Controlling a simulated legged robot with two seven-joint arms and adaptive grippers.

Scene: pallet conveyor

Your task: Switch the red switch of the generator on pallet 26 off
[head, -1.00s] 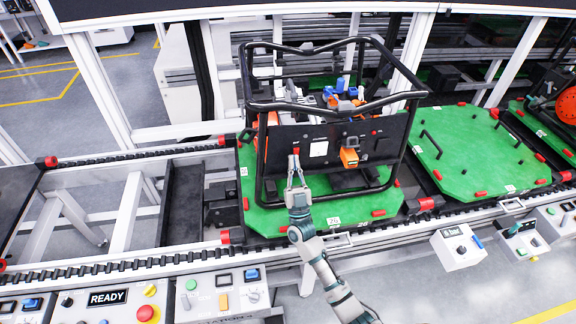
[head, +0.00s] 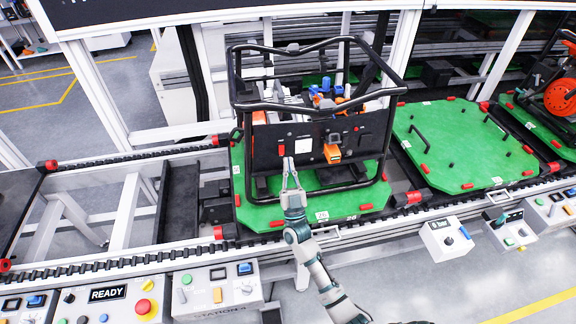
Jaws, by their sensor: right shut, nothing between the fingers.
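The generator (head: 262,150) has a black front panel inside a black tube frame. It stands on the green pallet (head: 262,214), whose front edge carries a number label (head: 322,216). The red switch (head: 281,150) is a small red spot on the left part of the panel, left of a white label. My right gripper (head: 288,160) is shut and empty, its tips pointing up at the panel just below the red switch. I cannot tell whether they touch it. The switch's position is too small to read. My left gripper is not in view.
An orange part (head: 332,153) sits on the panel right of the white label. The frame's lower bars lie around my right gripper. An empty green pallet (head: 455,150) is to the right. Control boxes with buttons (head: 217,291) line the conveyor's front edge.

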